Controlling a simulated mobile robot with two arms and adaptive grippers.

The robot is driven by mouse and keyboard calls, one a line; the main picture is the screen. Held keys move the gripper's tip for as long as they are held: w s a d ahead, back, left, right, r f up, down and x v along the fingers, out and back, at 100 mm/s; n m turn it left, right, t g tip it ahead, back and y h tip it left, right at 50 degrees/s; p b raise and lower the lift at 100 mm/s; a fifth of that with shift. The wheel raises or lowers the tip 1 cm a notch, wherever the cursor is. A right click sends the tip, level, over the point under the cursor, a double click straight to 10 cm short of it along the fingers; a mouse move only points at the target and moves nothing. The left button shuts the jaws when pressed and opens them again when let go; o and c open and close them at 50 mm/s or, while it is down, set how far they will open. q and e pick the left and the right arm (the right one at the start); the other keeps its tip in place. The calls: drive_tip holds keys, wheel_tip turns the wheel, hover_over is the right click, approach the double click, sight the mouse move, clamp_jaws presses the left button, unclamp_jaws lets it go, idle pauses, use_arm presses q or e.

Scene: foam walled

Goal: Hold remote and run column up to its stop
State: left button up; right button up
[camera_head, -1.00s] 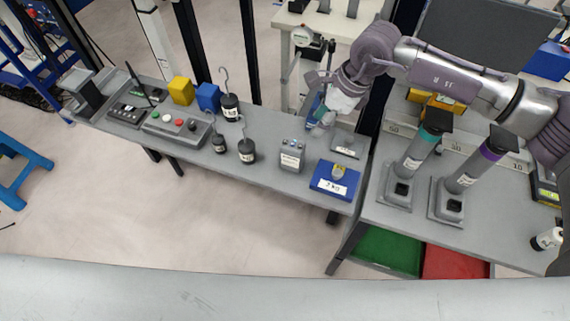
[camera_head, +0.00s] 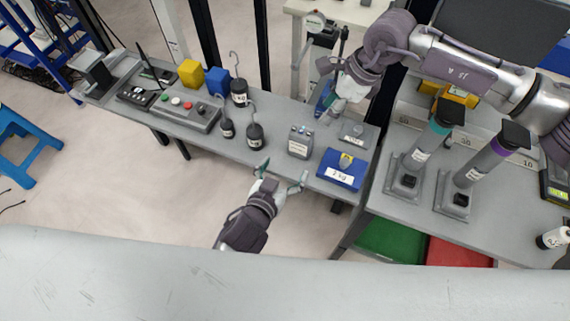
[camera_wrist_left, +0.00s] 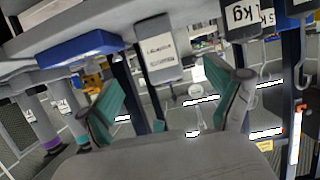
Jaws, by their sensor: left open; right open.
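A small grey box with buttons on top and a white label (camera_head: 300,142) stands near the front edge of the grey bench; I cannot tell if it is the remote. It also shows in the left wrist view (camera_wrist_left: 155,48), beyond and between the fingers. My left gripper (camera_head: 282,175) is open and empty, just in front of the bench below the box. Its green-padded fingers show in the left wrist view (camera_wrist_left: 165,90). My right gripper (camera_head: 331,108) is open, low over the back of the bench, partly hidden by its wrist. A tall pale column (camera_head: 170,28) stands behind the bench.
A button panel (camera_head: 185,112), hooked weights (camera_head: 255,134), yellow (camera_head: 191,72) and blue blocks (camera_head: 217,79) fill the left bench. A blue scale (camera_head: 341,172) stands right of the grey box. Two tilted cylinders stand on the right table. The floor in front is free.

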sight(304, 135)
use_arm(q)
drive_tip(key=x, duration=0.4)
drive_tip(key=r+x, duration=0.1)
drive_tip(key=x, duration=0.8)
drive_tip(key=shift+w+d+r, duration=0.25)
drive_tip(key=shift+w+r, duration=0.05)
drive_tip(key=shift+w, duration=0.2)
drive_tip(key=c, duration=1.2)
drive_tip(key=shift+c, duration=0.2)
use_arm(e)
clamp_jaws()
